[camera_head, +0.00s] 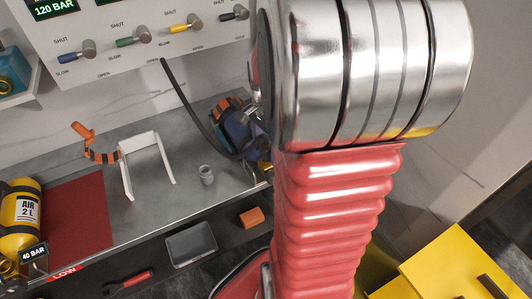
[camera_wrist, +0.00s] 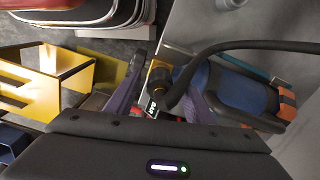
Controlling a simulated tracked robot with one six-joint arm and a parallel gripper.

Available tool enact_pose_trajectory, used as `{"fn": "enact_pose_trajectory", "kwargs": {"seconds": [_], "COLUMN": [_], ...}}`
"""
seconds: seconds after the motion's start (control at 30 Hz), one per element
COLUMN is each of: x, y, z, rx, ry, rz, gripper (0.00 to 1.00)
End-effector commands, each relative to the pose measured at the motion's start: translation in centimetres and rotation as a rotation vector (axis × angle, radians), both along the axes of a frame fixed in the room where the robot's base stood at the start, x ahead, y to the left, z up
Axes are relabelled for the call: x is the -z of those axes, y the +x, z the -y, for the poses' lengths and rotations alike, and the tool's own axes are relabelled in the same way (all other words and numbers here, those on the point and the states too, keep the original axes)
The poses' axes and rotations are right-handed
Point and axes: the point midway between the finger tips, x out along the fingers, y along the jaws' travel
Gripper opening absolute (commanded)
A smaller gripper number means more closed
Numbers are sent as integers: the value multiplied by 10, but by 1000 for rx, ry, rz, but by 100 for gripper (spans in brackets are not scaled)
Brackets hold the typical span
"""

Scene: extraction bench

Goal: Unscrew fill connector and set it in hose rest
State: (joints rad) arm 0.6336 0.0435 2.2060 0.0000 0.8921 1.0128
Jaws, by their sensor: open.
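The fill connector (camera_wrist: 181,73) is a dark fitting on the end of a black hose (camera_wrist: 245,46). It sits by a brass valve part (camera_wrist: 158,71) at the end of a blue cylinder (camera_wrist: 232,88). My gripper (camera_wrist: 164,76) is open, with its dark fingers on either side of the valve area; I cannot tell whether they touch it. In the head view the blue cylinder (camera_head: 240,132) lies at the bench's right end, partly behind my arm, which hides the gripper. A white stand (camera_head: 128,166), possibly the hose rest, stands on the bench.
A small grey cup (camera_head: 206,174) is between stand and cylinder. An orange hook-like piece (camera_head: 83,131) is left of the stand. A yellow cylinder (camera_head: 15,232) lies by a red mat (camera_head: 85,220). The valve panel (camera_head: 115,62) is behind.

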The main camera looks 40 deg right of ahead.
Motion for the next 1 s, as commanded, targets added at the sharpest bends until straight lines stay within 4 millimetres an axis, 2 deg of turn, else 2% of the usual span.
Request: {"fn": "enact_pose_trajectory", "kwargs": {"seconds": [0.6,0.87,1.0], "x": [0,0,0], "y": [0,0,0], "z": [0,0,0], "rx": [446,464,463], "ry": [0,0,0], "rz": [0,0,0], "gripper": [48,48,39]}}
